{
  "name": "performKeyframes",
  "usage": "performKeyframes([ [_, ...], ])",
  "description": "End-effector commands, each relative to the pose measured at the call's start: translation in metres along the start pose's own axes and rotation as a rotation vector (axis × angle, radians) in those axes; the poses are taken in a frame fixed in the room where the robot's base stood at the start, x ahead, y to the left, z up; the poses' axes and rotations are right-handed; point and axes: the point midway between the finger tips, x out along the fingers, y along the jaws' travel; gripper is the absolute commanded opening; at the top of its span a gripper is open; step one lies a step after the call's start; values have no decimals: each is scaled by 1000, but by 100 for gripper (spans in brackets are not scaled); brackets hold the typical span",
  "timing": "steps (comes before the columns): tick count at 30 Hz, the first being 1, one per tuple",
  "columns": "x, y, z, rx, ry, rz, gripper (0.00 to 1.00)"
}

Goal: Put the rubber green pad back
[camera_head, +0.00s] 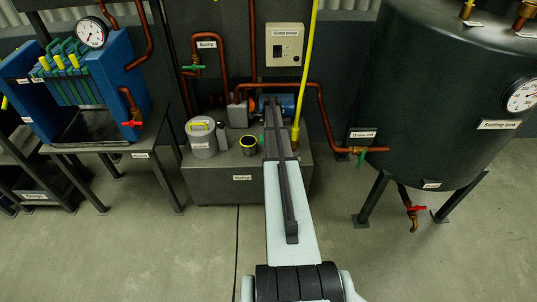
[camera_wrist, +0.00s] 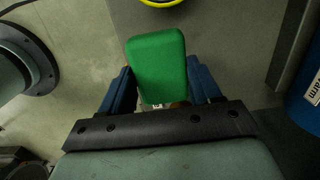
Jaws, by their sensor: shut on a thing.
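The green pad (camera_wrist: 158,65), a block with rounded corners, shows in the wrist view between the two blue fingers of my gripper (camera_wrist: 159,76). The fingers are shut on its sides, and its far end sticks out past them. Its near end is hidden by the dark gripper body. In the head view my arm hides the gripper, and I cannot make out the pad there. The place that the pad belongs to cannot be told from these frames.
A yellow pole (camera_head: 304,90) rises beside my arm. A blue cylinder (camera_wrist: 309,92) is close at right in the wrist view. The settling tank (camera_head: 435,110) stands right.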

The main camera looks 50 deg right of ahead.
Motion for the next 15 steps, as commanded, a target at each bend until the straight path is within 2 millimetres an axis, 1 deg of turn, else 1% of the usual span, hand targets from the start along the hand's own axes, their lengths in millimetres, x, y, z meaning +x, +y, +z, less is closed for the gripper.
performKeyframes([
  [5, 20, 0, -1, 1, 0, 6, 30],
  [9, 43, -1, -3, 1, 0, 6, 30],
  [12, 56, 0, -3, 1, 0, 4, 30],
  [15, 62, 0, -4, 0, 0, 4, 30],
])
